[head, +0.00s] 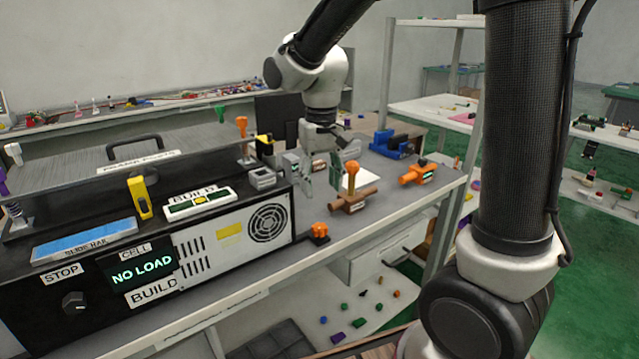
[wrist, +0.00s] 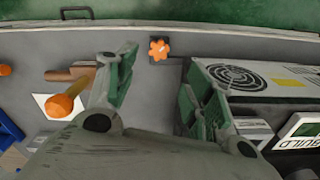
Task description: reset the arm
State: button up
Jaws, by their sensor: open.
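My gripper (head: 320,185) is above the bench in the head view, pointing down, between the black machine and an orange-knobbed lever (head: 352,176). Its fingers are apart and hold nothing. In the wrist view, the gripper (wrist: 160,95) spans bare grey bench between its two green-padded fingers. The lever's orange knob (wrist: 62,104) is left of the left finger there, beside a brown base. An orange star-shaped knob (head: 320,230) stands on the bench near the machine's corner, and it also shows in the wrist view (wrist: 158,49) beyond the fingertips.
The black machine (head: 230,245) with a fan grille and a "NO LOAD" display fills the left. An orange valve-like fixture (head: 418,173) and a blue vise (head: 395,143) stand at the right. The bench front edge is clear.

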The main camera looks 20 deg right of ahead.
jog(key=s+d+r+t, duration=0.2)
jog(key=s+d+r, duration=0.2)
jog(key=s+d, duration=0.3)
jog(key=s+d+r+t, duration=0.2)
jog(key=s+d+r, duration=0.2)
jog(key=s+d, duration=0.4)
jog(key=s, duration=0.3)
jog(key=shift+s+r+m, duration=0.3)
